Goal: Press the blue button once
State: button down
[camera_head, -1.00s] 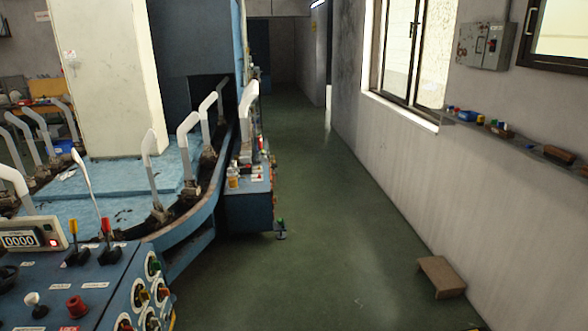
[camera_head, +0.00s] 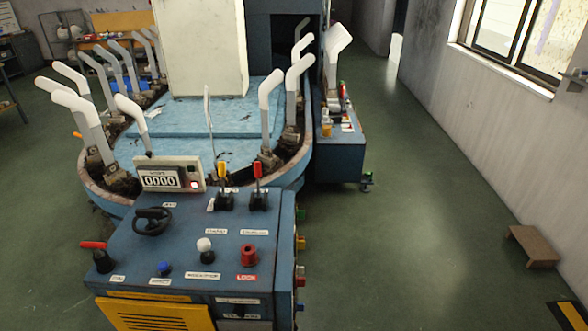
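The blue button (camera_head: 165,268) is a small round knob on the sloped top of the blue control panel (camera_head: 130,240), near its front edge. It sits between a red-handled lever (camera_head: 97,258) on the left and a white ball knob (camera_head: 205,246) on the right. A white label lies just below it. Nothing touches or covers the button. My gripper is not in view.
The panel also carries a red knob (camera_head: 249,255), a black handwheel (camera_head: 153,221), yellow and red levers and a counter (camera_head: 170,175) reading 0000. Behind it stands the oval machine with white sock forms. Green floor (camera_head: 420,230) is open to the right; a brown stool (camera_head: 534,246) stands by the wall.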

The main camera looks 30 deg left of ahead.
aim_at(163, 266)
jog(key=k+j, duration=0.15)
jog(key=j, duration=0.35)
jog(key=k+j, duration=0.15)
jog(key=j, duration=0.4)
jog(key=k+j, duration=0.1)
jog(key=j, duration=0.4)
jog(key=k+j, duration=0.15)
jog(key=j, duration=0.4)
jog(key=k+j, duration=0.15)
jog(key=j, duration=0.35)
jog(key=k+j, duration=0.15)
jog(key=j, duration=0.4)
jog(key=k+j, duration=0.15)
jog(key=j, duration=0.35)
jog(key=k+j, duration=0.1)
jog(key=j, duration=0.45)
